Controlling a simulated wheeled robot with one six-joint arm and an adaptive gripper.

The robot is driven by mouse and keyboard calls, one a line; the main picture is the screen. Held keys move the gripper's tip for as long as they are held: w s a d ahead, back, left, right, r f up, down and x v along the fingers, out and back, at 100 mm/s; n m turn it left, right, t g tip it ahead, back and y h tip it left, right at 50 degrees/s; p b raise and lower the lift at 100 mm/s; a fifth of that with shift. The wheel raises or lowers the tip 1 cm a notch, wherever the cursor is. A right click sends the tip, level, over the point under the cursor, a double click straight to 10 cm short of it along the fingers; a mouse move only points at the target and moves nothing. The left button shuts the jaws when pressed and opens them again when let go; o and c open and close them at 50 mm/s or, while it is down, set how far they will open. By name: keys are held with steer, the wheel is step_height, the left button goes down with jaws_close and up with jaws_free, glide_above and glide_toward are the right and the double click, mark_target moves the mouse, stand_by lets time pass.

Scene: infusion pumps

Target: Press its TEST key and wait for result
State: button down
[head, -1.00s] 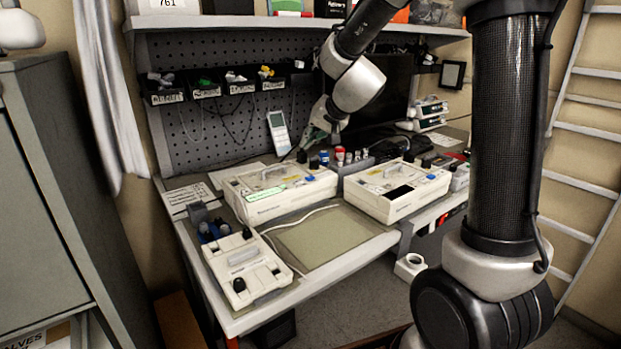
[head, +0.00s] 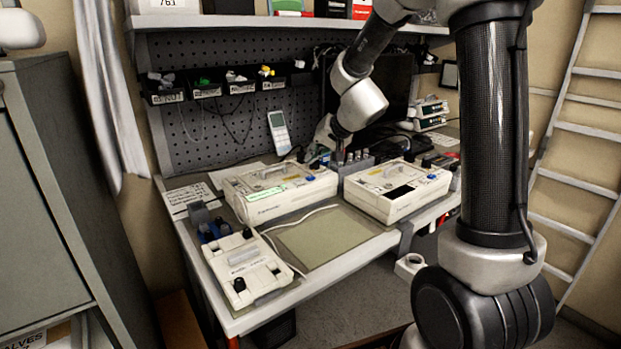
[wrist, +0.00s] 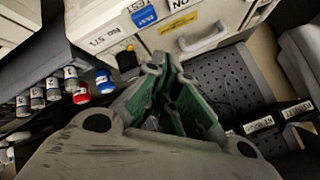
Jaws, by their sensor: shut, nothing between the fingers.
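Two pale boxy pumps stand on the bench: the left pump (head: 285,205) with a green label, and the right pump (head: 397,205) with a yellow label. Each has a carry handle and a blue key at its right end: the left pump's key (head: 309,178) and the right pump's key (head: 431,176). My gripper (head: 321,160) is shut and empty, behind the left pump's right end. In the wrist view my green-padded fingers (wrist: 166,75) point towards a pale unit with a blue key (wrist: 145,17) beside the word TEST. The fingertips look apart from that key.
A rack of capped vials (head: 352,158) stands close right of my gripper; red and blue caps (wrist: 104,82) show in the wrist view. A third pale unit (head: 245,268) sits front left, beside a bare mat (head: 325,238). A pegboard (head: 215,130) stands behind.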

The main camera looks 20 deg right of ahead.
mark_target(313, 176)
steer(key=shift+f, duration=1.45)
steer(key=shift+f, duration=0.1)
steer(key=shift+f, duration=0.3)
steer(key=shift+f, duration=0.4)
stand_by(0.8)
steer(key=shift+r, duration=0.85)
steer(key=shift+r, duration=0.1)
steer(key=shift+r, duration=2.4)
